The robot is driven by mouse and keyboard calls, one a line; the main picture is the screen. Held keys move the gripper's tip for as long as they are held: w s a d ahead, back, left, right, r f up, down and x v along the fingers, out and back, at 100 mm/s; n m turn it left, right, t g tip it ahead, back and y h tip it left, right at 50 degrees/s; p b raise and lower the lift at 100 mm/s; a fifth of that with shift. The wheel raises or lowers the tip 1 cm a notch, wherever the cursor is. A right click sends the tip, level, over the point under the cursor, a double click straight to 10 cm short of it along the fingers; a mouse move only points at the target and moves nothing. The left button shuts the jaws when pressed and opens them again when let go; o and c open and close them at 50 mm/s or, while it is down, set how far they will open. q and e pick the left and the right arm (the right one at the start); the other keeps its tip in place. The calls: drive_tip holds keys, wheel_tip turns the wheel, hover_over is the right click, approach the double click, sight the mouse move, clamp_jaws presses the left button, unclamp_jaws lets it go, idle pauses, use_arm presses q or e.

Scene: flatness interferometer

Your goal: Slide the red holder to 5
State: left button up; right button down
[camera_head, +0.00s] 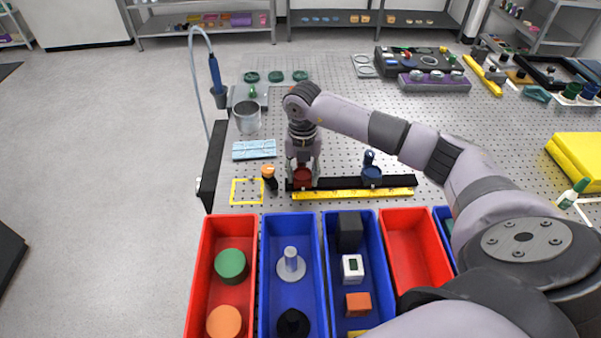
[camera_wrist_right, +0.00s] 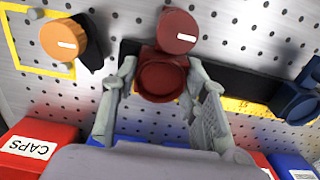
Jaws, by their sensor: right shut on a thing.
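The red holder (camera_head: 303,175) sits on the black rail (camera_head: 334,185) near its left end, with the yellow scale strip (camera_head: 356,194) along the front. The scale numbers are too small to read. My right gripper (camera_head: 303,168) comes down over the red holder and is shut on it. In the right wrist view the red holder (camera_wrist_right: 163,75) lies between the fingers of my right gripper (camera_wrist_right: 160,95). A blue holder (camera_head: 372,170) stands farther right on the same rail. My left gripper is not in view.
An orange-capped knob (camera_head: 268,174) stands just left of the rail, by a yellow square outline (camera_head: 246,191). Red and blue bins (camera_head: 292,217) line the table's front edge. The rail between the two holders is clear.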

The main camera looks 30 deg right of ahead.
drive_tip(key=s+d, duration=0.1)
drive_tip(key=d, duration=0.1)
drive_tip(key=shift+s+d, duration=0.4)
drive_tip(key=c, duration=1.4)
unclamp_jaws()
drive_tip(key=shift+w+a, duration=0.1)
drive_tip(key=o, duration=0.4)
drive_tip(key=shift+o, duration=0.2)
drive_tip(key=shift+r, duration=0.15)
wheel_tip(320, 180, up, 12)
drive_tip(key=shift+f, duration=0.2)
